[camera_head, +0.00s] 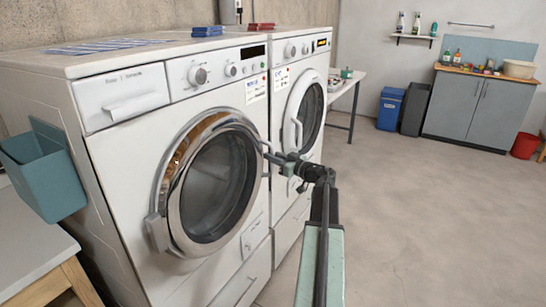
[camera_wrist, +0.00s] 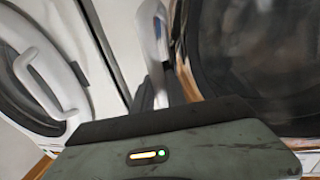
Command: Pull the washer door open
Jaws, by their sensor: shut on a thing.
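The washer (camera_head: 110,150) is the nearer white front-loader in the head view. Its round door (camera_head: 222,185) has a chrome ring and dark glass, with a grey hinge on its left side. I cannot tell whether the door stands slightly ajar. My gripper (camera_head: 273,156) is at the right edge of the door, shut on the door handle (camera_head: 265,148). In the wrist view, the pale handle (camera_wrist: 153,35) runs up from between the dark fingers (camera_wrist: 158,88). The door glass (camera_wrist: 255,50) fills the right side there. The fingers hide the gripped part of the handle.
A second white machine (camera_head: 300,120) stands right beside the washer, its door (camera_wrist: 35,75) close to my gripper. A teal bin (camera_head: 45,175) hangs on the washer's left side, above a bench (camera_head: 30,240). Open concrete floor (camera_head: 430,220) lies to the right.

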